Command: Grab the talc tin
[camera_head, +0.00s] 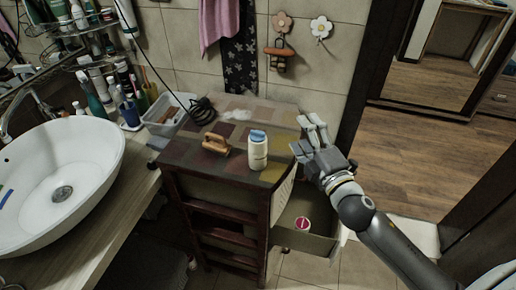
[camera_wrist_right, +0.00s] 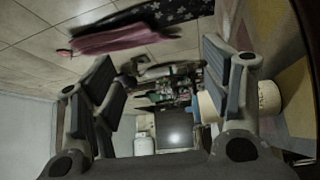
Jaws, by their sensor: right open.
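A white cylindrical tin with a blue top (camera_head: 258,150), which looks like the talc tin, stands upright on the top of a dark wooden cabinet (camera_head: 190,160). My right gripper (camera_head: 308,138) is open and empty, to the right of the tin at the cabinet's right edge, apart from it. In the right wrist view a cream cylinder with dark lettering (camera_wrist_right: 268,97), likely the same tin, shows partly hidden behind the right finger. The open fingers (camera_wrist_right: 165,85) have nothing between them. My left gripper is not in view.
A wooden-handled brush (camera_head: 216,144) lies left of the tin. A dark coiled cord (camera_head: 202,110) and a white basket (camera_head: 168,112) are behind it. An open drawer (camera_head: 310,240) below my right gripper holds a round red-and-white item (camera_head: 303,223). A white basin (camera_head: 60,165) is at left.

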